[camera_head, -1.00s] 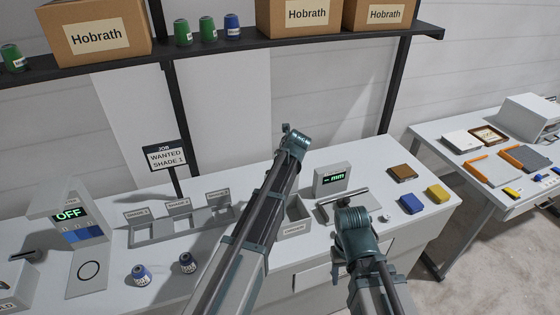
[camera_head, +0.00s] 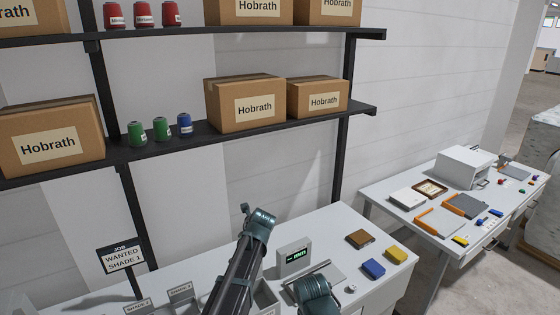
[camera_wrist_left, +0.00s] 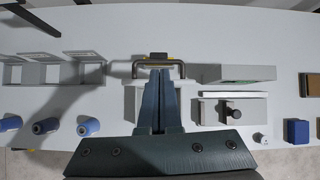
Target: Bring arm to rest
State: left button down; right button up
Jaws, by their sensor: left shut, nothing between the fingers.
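My left gripper (camera_wrist_left: 158,78) is in the left wrist view, with its two dark fingers together and nothing seen between them. It is above the white worktop (camera_wrist_left: 235,22), in front of a pale open bin. A bracket-shaped bar shows at the fingertips; I cannot tell whether they touch it. In the head view my left arm (camera_head: 240,262) rises from the bottom edge, and its fingers cannot be made out. Part of my right arm (camera_head: 315,295) shows at the bottom edge, but its gripper is out of view.
A grey display unit (camera_head: 294,257) stands on the worktop near brown, blue and yellow blocks. A shelf (camera_head: 345,117) with Hobrath boxes and spools runs behind. A second table (camera_head: 400,215) with several items is at right. Blue spools (camera_wrist_left: 88,126) are at the left in the wrist view.

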pick_arm(q)
jog(key=s+d+f+n+g+h+b, duration=0.1)
jog(key=s+f+n+b, duration=0.4)
jog(key=s, duration=0.6)
jog(key=s+d+f+n+g+h+b, duration=0.1)
jog(key=s+d+f+n+g+b, duration=0.2)
jog(key=s+d+f+n+b, duration=0.3)
jog(key=s+d+f+n+g+b, duration=0.2)
jog(key=s+f+n+b, duration=0.4)
jog(key=s+f+n, duration=0.5)
jog(key=s+d+n, duration=0.1)
jog(key=s+n, duration=0.1)
jog(key=s, duration=0.3)
jog(key=shift+s+d+h, duration=0.2)
jog(key=shift+d+h, duration=0.1)
jog(key=shift+h, duration=0.1)
pick_arm(e)
notch_tip(320, 180, down, 18)
pick_arm(q)
jog(key=shift+f, duration=0.1)
pick_arm(e)
jog(key=shift+c, duration=0.5)
pick_arm(q)
jog(key=shift+a, duration=0.1)
pick_arm(e)
jog(key=shift+a, duration=0.1)
